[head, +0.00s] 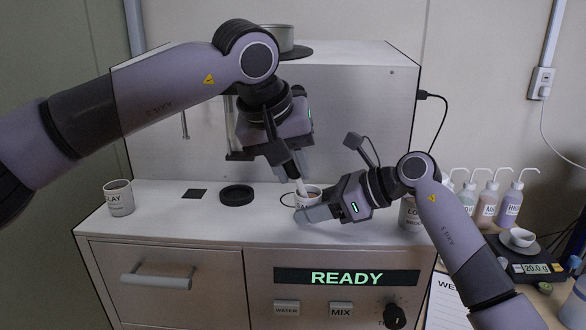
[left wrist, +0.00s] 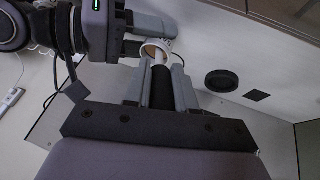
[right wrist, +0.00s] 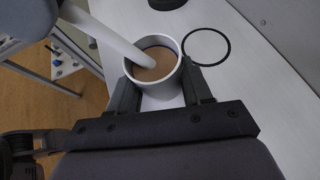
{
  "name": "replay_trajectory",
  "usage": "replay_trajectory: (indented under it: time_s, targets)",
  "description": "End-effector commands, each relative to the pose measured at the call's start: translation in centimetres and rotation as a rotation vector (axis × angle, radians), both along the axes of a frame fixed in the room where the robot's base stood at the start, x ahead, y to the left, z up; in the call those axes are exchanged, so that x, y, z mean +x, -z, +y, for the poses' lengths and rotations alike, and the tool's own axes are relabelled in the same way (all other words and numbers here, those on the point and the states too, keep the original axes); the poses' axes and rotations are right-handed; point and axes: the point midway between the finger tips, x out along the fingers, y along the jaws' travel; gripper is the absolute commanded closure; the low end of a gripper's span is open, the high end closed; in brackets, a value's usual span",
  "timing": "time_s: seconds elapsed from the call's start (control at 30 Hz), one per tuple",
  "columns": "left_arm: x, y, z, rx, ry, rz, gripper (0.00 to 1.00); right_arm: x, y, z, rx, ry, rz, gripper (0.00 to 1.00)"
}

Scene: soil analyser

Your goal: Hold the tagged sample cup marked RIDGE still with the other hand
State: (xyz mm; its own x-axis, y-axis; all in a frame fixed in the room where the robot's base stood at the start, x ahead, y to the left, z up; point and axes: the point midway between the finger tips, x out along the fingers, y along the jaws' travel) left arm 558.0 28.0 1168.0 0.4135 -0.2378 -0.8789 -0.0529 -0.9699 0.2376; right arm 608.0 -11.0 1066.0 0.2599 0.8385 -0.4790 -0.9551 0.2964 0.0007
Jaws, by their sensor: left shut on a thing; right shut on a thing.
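A white sample cup (head: 309,192) with brown soil stands on the machine's counter. Its label is mostly covered, so I cannot read whether it says RIDGE. My right gripper (head: 318,208) is shut on this cup from the side; the right wrist view shows the cup (right wrist: 169,88) between the fingers. My left gripper (head: 288,168) is above, shut on a stirring tool (head: 300,186). The tool's dark handle (left wrist: 161,90) is between the fingers in the left wrist view. Its pale shaft (right wrist: 120,42) slants into the cup in the right wrist view.
A cup reading "LAY" (head: 118,200) stands at the counter's left; another (head: 408,214) is partly behind my right arm. A black round pad (head: 237,195), a black square (head: 194,194) and a thin ring (right wrist: 228,47) lie on the counter. The display (head: 346,278) reads READY.

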Motion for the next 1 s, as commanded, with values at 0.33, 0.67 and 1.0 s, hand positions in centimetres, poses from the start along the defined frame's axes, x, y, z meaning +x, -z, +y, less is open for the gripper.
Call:
replay_trajectory:
  time_s: [0.33,0.67,1.0]
  targets:
    - [-1.3,-2.6,0.7,-0.002,0.0,-0.004,1.0,0.0,0.0,0.0,0.001,0.0,-0.001,0.87]
    - [-2.4,-4.9,1.3,-0.002,-0.001,-0.003,1.0,0.0,0.0,0.0,0.001,-0.001,-0.001,0.87]
    - [-3.0,-5.9,1.6,-0.002,-0.001,-0.002,1.0,0.0,0.0,0.0,0.001,-0.001,-0.001,0.87]
